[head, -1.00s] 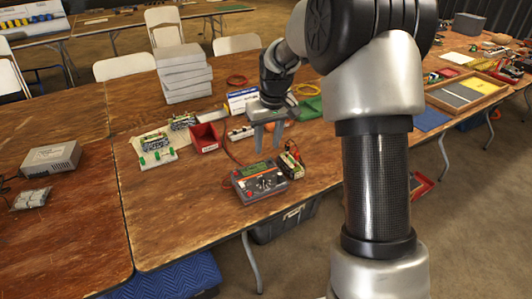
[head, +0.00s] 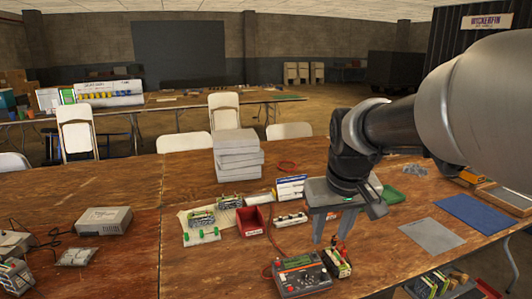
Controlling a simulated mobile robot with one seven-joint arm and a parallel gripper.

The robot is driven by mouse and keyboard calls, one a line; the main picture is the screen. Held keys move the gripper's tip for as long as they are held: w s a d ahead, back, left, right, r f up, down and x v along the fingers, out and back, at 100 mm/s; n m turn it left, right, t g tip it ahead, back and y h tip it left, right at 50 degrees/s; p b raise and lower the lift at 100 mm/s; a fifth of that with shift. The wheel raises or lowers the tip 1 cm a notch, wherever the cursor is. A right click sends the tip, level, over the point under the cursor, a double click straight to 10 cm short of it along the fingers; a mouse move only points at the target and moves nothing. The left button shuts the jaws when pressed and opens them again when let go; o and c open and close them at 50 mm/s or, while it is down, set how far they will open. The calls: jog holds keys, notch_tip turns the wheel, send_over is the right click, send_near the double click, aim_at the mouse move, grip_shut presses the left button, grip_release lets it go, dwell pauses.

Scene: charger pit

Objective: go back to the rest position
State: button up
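My gripper (head: 332,229) hangs over the right part of the wooden table (head: 135,185), fingers pointing down. Its two fingers are apart, and I see nothing held between them. In the picture it stands just behind the orange and grey multimeter (head: 301,274) and a small battery pack (head: 337,262). The exact height of the fingertips above the table is hard to tell. My arm comes in from the right edge and covers part of the table's right side.
A red bin (head: 251,221), a white power strip (head: 291,219) and green-ended circuit boards (head: 202,236) lie left of the gripper. A grey stack of boxes (head: 237,155) stands behind. A grey power supply (head: 104,221) is at left. Blue and grey mats (head: 470,212) lie at right.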

jog(key=s+m+t, duration=0.1)
jog(key=s+t, duration=0.1)
jog(key=s, duration=1.5)
notch_tip(320, 180, up, 13)
jog(key=p, duration=1.2)
jog(key=shift+w+r+p, duration=0.2)
jog(key=shift+w+p, duration=0.05)
jog(key=shift+p, duration=0.15)
jog(key=shift+a, duration=0.1)
